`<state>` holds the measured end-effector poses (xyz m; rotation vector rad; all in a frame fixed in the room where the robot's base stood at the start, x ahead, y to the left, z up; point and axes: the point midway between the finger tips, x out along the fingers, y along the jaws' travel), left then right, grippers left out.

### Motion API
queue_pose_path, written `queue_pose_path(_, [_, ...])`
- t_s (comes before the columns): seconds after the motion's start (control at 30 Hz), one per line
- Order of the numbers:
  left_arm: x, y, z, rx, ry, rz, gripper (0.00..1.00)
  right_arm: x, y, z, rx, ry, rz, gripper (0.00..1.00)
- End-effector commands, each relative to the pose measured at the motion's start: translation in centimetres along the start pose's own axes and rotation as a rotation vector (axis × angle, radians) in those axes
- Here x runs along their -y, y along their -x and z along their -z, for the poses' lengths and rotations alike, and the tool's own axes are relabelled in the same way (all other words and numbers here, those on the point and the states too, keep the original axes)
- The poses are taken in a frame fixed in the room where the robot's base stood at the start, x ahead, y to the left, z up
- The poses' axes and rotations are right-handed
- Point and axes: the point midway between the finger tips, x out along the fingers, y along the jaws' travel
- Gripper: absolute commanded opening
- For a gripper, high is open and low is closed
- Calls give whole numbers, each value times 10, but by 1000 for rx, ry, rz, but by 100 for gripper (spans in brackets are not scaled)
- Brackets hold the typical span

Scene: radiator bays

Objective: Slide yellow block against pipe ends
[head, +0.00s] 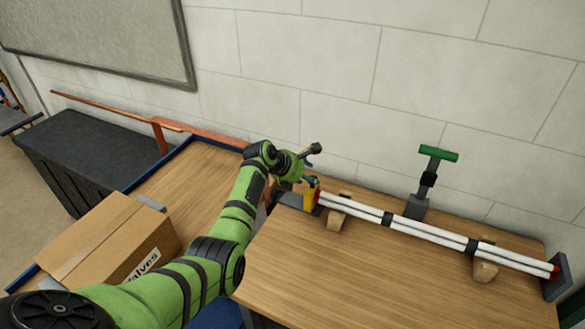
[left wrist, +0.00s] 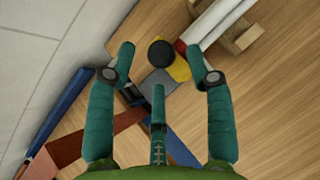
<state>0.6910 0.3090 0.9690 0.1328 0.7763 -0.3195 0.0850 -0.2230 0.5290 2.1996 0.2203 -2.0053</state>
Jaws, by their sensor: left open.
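The yellow block (head: 310,199) stands at the left end of the white pipes (head: 400,222) on the bench. In the left wrist view the yellow block (left wrist: 181,69) is partly covered by a round black knob (left wrist: 161,54). A red pipe end (left wrist: 180,46) lies right beside the block; I cannot tell whether they touch. My left gripper (head: 308,180) is just above and behind the block. In the left wrist view its teal fingers (left wrist: 160,50) are spread on either side of the knob, holding nothing. My right gripper is not in view.
Wooden cradles (head: 337,218) carry the pipes, and a dark end plate (head: 556,277) stands at their right end. A green-handled clamp (head: 437,155) rises behind them. A cardboard box (head: 110,240) sits on the left table. The bench front (head: 370,280) is clear.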

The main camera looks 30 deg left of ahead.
Motion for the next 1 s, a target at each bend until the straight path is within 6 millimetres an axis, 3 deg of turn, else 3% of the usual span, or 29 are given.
queue_pose_path(0.5, [0, 76, -3, 5, 0, 0, 53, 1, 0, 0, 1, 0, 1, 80])
queue_pose_path(1.0, [1, 86, -3, 4, 0, 0, 53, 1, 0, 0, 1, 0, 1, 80])
